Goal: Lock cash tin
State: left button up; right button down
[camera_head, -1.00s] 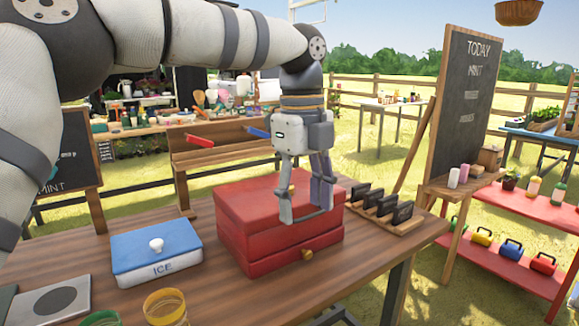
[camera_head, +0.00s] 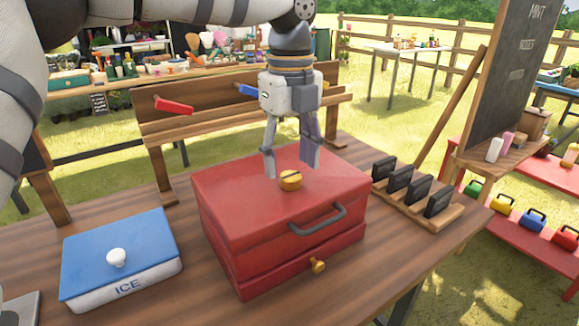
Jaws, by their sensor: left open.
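The red cash tin (camera_head: 245,215) stands on the wooden table with its lid down. A dark carry handle (camera_head: 318,219) is on its lid near the front edge. A round brass knob with a slot (camera_head: 290,180) sits on top of the lid. A smaller brass knob (camera_head: 318,266) sticks out low on the front face. My left gripper (camera_head: 291,170) points down just above the slotted brass knob, its fingers apart and empty. Whether the fingertips touch the lid I cannot tell. My right gripper is not in view.
A white ice box with a blue lid (camera_head: 88,255) stands left of the tin. A wooden rack with several black cards (camera_head: 432,215) stands to the right. A chalkboard (camera_head: 500,80) rises behind the rack. The table front (camera_head: 190,295) is clear.

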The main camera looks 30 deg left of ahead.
aim_at(291, 180)
pick_arm(q)
jog(key=shift+f, duration=1.25)
jog(key=c, duration=1.2)
jog(key=n, duration=0.2)
jog(key=shift+r+n+p, duration=0.15)
jog(key=shift+n+p, duration=0.25)
jog(key=n, duration=1)
jog(key=shift+n, duration=2.4)
jog(key=shift+f+n, duration=0.2)
jog(key=shift+n, duration=0.1)
